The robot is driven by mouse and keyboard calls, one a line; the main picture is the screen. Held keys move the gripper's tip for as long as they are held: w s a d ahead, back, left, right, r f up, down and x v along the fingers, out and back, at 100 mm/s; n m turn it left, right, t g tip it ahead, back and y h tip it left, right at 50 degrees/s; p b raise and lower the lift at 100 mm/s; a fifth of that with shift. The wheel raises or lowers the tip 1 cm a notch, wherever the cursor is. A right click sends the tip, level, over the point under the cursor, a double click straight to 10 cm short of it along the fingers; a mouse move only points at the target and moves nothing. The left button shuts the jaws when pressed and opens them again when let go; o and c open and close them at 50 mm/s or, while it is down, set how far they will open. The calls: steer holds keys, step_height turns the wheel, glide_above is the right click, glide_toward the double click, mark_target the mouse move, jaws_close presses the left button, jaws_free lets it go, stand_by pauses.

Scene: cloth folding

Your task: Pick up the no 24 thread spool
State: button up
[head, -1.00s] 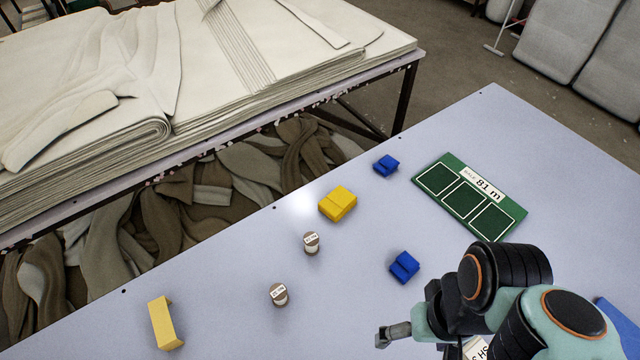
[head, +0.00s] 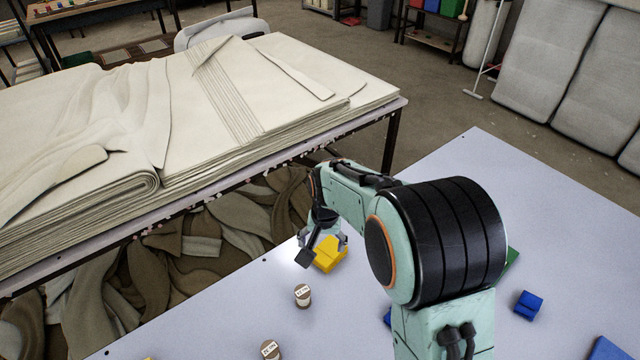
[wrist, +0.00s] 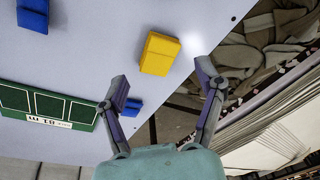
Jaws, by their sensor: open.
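Two small thread spools with brown ends and white labels stand on the pale table in the head view. One spool (head: 302,295) is just in front of the yellow block; the other spool (head: 270,350) is nearer, at the bottom edge. Their labels are too small to read, so I cannot tell which is no 24. My gripper (head: 322,248) is open and empty by the yellow block, farther back than both spools. In the wrist view its fingers (wrist: 162,80) are spread apart, with no spool in sight.
A yellow block (head: 330,255) is close to my gripper and shows in the wrist view (wrist: 160,53). Blue blocks (head: 529,305) lie to the right. A green board (wrist: 48,105) is mostly hidden by my arm in the head view. Folded white cloth (head: 230,100) fills the table behind.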

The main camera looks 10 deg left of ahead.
mark_target(303, 291)
steer(key=s+a+f, duration=0.1)
steer(key=f, duration=0.2)
steer(key=s+a+f+n+g, duration=0.1)
steer(key=f, duration=0.2)
steer(key=s+a+f+g, duration=0.1)
steer(key=s+f, duration=0.1)
steer(key=f, duration=0.1)
steer(key=shift+s+a+f+h, duration=0.1)
steer(key=shift+a+f+h, duration=0.05)
steer(key=shift+a+h, duration=0.25)
step_height(303, 291, down, 6)
steer(key=shift+d+r, duration=0.1)
steer(key=c, duration=1.1)
